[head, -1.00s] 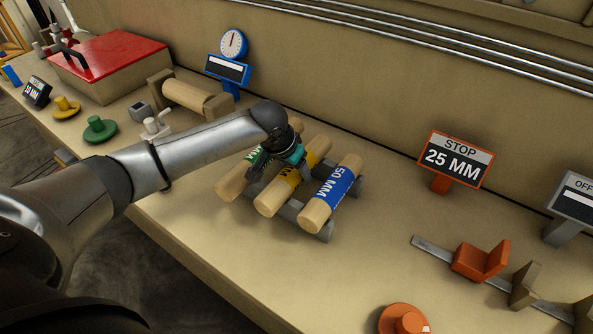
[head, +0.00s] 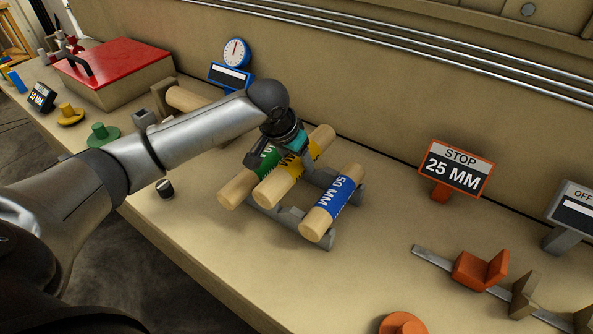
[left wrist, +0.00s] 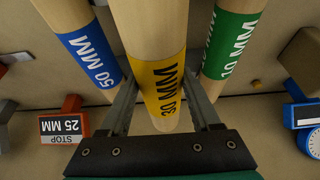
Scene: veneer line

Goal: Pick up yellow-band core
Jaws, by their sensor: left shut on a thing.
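The yellow-band core (head: 294,167) is a pale wooden cylinder with a yellow band marked 30 MM. My left gripper (head: 287,158) is shut on it, and the core looks lifted above the grey rack (head: 291,216). In the left wrist view the yellow-band core (left wrist: 162,85) lies between the two fingers. The blue-band core (head: 333,203), marked 50 MM, rests on the rack at the right. The green-band core (head: 247,180) rests at the left, partly hidden by the gripper and the yellow-band core. My right gripper is not in view.
An orange-framed STOP 25 MM sign (head: 456,171) and an orange stop on a rail (head: 480,270) stand to the right. A red-lidded box (head: 115,62) and a blue dial gauge (head: 236,54) stand at the back left. The bench front is mostly clear.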

